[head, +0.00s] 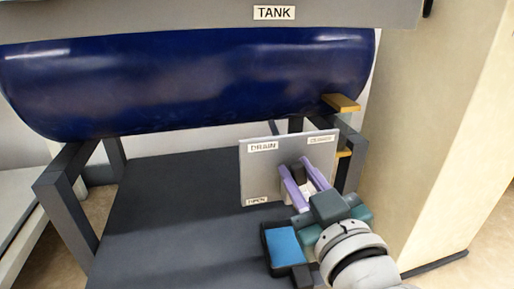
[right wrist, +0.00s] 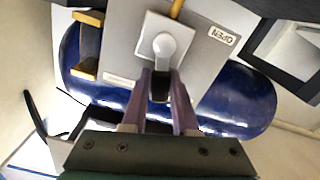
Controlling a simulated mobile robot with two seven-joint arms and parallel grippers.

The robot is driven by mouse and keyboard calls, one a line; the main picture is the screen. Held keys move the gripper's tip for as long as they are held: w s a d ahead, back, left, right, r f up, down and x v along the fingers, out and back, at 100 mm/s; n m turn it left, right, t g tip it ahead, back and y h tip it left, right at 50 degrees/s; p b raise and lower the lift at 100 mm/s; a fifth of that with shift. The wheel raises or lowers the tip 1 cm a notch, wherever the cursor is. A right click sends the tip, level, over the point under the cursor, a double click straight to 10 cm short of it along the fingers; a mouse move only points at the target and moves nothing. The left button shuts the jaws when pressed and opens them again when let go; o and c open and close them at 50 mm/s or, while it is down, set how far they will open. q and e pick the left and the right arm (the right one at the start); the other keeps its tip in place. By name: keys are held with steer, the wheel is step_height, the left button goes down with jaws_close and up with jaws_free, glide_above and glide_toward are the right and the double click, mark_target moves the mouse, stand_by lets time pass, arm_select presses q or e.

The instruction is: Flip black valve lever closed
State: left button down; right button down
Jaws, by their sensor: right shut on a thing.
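The grey valve panel (head: 256,178) stands under the tank with a DRAIN label at top left, CLOSED at top right and OPEN at bottom left. The black valve lever (head: 297,170) shows between my right gripper's purple fingertips (head: 298,172). In the right wrist view the black lever (right wrist: 160,88) runs from a round pale hub (right wrist: 165,46) on a white plate, toward the tank side. The fingers (right wrist: 161,85) are shut on it, one on each side. The OPEN label (right wrist: 222,36) shows beside the plate. My left gripper is not in view.
The large blue tank (head: 190,80) lies above the panel on a dark frame (head: 62,180). Yellow brackets (head: 342,103) stick out near its right end. A beige wall (head: 440,110) stands close on the right. The dark platform (head: 170,215) left of the panel is clear.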

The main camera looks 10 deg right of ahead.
steer(key=shift+d+r+m+p, duration=0.25)
steer(key=shift+d+m+p, duration=0.05)
steer(key=shift+m+p, duration=0.45)
steer(key=shift+d+f+m, duration=0.2)
steer(key=shift+d+m, duration=0.1)
steer(key=shift+m, duration=0.55)
steer(key=c, duration=0.7)
jaws_free()
steer(key=shift+p, duration=0.3)
